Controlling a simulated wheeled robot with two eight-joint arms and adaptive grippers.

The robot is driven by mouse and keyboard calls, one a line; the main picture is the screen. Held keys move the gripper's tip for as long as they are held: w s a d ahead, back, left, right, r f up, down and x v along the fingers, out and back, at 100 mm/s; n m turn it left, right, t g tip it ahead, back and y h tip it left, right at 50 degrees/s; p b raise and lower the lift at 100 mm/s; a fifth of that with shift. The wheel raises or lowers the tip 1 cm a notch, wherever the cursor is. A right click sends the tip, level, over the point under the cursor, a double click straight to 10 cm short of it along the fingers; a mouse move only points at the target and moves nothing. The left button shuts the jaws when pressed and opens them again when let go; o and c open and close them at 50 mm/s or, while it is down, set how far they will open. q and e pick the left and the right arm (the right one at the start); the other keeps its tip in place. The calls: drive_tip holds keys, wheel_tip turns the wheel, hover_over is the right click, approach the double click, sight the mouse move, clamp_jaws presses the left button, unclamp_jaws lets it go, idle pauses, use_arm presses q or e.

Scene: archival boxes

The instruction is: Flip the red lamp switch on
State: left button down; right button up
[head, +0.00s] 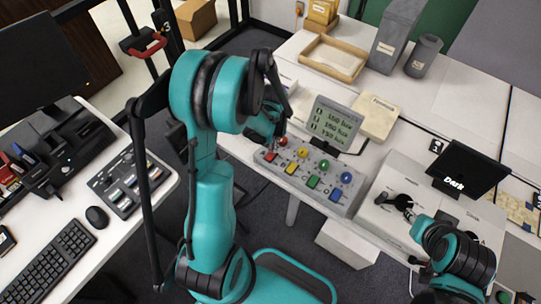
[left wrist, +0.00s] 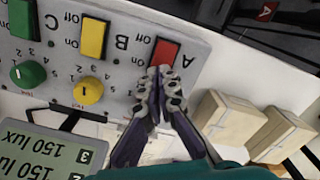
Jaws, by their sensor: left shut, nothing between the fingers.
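The grey lamp panel (head: 312,178) carries a row of coloured switches and a row of round knobs. The red switch (left wrist: 165,53) is at the A end of the panel, and in the head view the red switch (head: 271,156) is at its left end. My left gripper (left wrist: 165,76) is shut and empty, with its fingertips at the edge of the red switch; whether they touch it I cannot tell. In the head view the left gripper (head: 276,139) is partly hidden by its arm. My right gripper (head: 397,203) shows small and dark over a white box; its finger state is unclear.
A display (head: 334,123) reading 150 lux lines stands behind the panel. A black screen reading "Dark" (head: 467,168) is at the right. A wooden tray (head: 333,58) and grey box (head: 396,38) stand at the back.

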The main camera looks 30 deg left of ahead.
use_arm(q)
drive_tip(key=shift+f+b, duration=0.6)
drive_tip(key=shift+f, duration=0.05)
idle(0.3)
drive_tip(key=shift+r+p, duration=2.5)
drive_tip(key=shift+r, duration=1.05)
drive_tip(key=s+d+r+m+t+b, duration=0.3)
drive_tip(key=s+d+r+m+t, duration=0.2)
drive_tip(key=s+d+r, duration=0.5)
wheel_tip(320, 180, up, 4)
drive_tip(key=shift+s+d+r+t, duration=0.1)
drive_tip(key=shift+s+d+t, duration=0.35)
drive_tip(key=shift+t, duration=0.65)
drive_tip(key=shift+s+a, duration=0.1)
drive_tip(key=shift+a, duration=0.05)
